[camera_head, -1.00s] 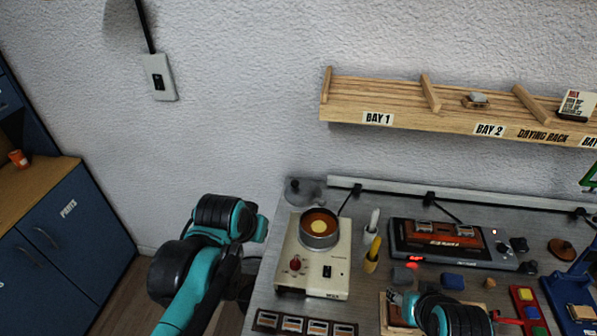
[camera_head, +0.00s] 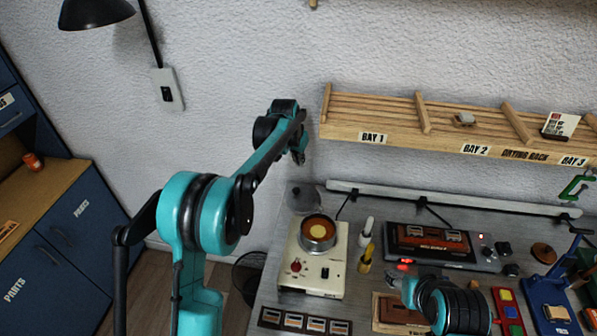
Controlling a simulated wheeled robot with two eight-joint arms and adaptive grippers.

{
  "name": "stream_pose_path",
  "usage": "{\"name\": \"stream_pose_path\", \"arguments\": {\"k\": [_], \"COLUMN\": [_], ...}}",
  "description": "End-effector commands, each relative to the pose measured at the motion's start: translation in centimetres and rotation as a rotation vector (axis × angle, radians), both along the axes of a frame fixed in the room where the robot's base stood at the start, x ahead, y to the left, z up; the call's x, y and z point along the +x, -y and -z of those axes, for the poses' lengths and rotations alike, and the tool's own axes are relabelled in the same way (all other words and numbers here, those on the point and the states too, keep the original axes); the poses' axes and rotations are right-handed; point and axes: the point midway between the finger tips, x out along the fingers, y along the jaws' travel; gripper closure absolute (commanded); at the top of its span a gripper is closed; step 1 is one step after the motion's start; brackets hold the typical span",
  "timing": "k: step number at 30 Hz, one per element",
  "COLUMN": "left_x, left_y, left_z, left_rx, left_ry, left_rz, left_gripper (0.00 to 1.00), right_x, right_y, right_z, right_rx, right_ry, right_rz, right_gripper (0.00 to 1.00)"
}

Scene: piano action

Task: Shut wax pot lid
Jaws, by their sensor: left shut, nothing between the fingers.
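The wax pot (camera_head: 318,238) is a round metal pot set in a cream heater unit (camera_head: 311,272) on the left part of the bench. Its top is open and shows orange wax with a paler patch in the middle. The grey round lid (camera_head: 301,198) is off the opening, just behind and left of the pot. I cannot tell if it is joined to the pot. My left gripper (camera_head: 299,157) is shut and empty, raised above and behind the lid, apart from it. My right gripper (camera_head: 408,288) is low over the bench front; its fingers are too unclear to read.
A wooden drying rack (camera_head: 395,125) is on the wall, right of my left gripper. White and yellow-handled tools (camera_head: 366,245) stand right of the heater. A heated unit (camera_head: 440,245) lies further right. A strip of small frames (camera_head: 305,321) lies in front.

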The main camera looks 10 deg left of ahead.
Motion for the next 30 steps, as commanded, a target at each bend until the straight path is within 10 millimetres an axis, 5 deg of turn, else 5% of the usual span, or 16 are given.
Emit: {"name": "stream_pose_path", "arguments": {"k": [15, 21, 30], "left_x": [3.2, 0.2, -0.7], "left_y": [1.0, 0.1, -0.2], "left_z": [9.4, 9.6, 9.7], "left_rx": [-0.001, 0.000, 0.000], "left_ry": [0.001, 0.001, 0.001], "left_rz": [-0.001, -0.001, -0.001], "left_gripper": [1.00, 1.00, 1.00], "right_x": [0.0, 0.0, 0.0], "right_y": [0.0, 0.0, 0.0], "right_z": [1.2, 1.4, 1.4], "right_rx": [0.000, 0.000, 0.000], "right_ry": [0.000, 0.000, 0.000], "right_rz": [0.000, 0.000, 0.000], "right_gripper": [0.51, 0.51, 0.51]}}
